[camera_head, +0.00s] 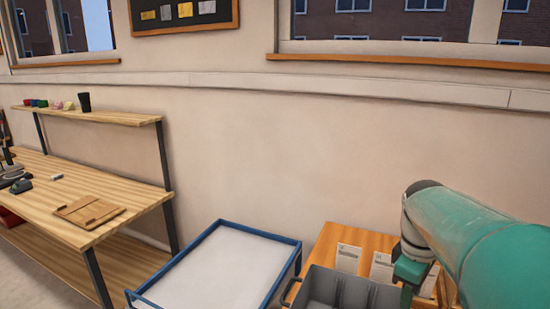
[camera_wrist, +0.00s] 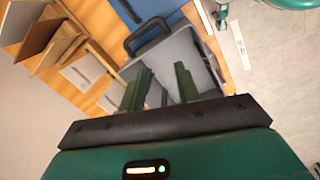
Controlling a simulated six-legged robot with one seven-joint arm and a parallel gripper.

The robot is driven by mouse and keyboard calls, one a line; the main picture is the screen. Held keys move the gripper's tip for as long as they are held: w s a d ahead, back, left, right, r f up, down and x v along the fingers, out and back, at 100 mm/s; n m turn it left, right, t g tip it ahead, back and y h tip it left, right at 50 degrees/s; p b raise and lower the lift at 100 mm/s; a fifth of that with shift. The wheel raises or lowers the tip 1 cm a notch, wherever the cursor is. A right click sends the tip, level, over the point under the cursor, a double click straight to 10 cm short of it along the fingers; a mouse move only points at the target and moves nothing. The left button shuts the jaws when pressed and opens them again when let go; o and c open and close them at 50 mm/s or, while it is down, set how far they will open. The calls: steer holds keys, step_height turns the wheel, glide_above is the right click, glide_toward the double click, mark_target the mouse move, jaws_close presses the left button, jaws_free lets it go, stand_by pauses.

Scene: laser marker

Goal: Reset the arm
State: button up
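My arm (camera_head: 470,235), teal with a white joint, reaches in from the right in the head view. My gripper (camera_wrist: 159,78) shows in the wrist view with its two green fingers apart and nothing held between them. It points toward a grey bin (camera_wrist: 178,52) with a dark handle. I cannot tell the exact gap between the fingers and the bin. In the head view the grey bin (camera_head: 325,292) is cut off by the bottom edge, and my arm stands close to its right side.
The bin is by a wooden surface (camera_head: 340,234) with white cards (camera_head: 348,258). A blue-rimmed cart (camera_head: 222,262) stands to its left. Farther left is a wooden workbench (camera_head: 130,191) with a shelf, a clipboard-like board (camera_head: 88,211) and a black cup (camera_head: 84,102). A wall runs behind.

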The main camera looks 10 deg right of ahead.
steer(key=s+a+m+t, duration=0.2)
steer(key=s+a+m, duration=0.1)
steer(key=a, duration=0.5)
steer(key=s+a+m+t+y, duration=0.1)
steer(key=s+a+m+t, duration=0.2)
steer(key=s+a, duration=0.3)
steer(key=shift+s+a+f+m, duration=0.25)
steer(key=shift+a+m, duration=0.55)
steer(key=shift+a, duration=0.4)
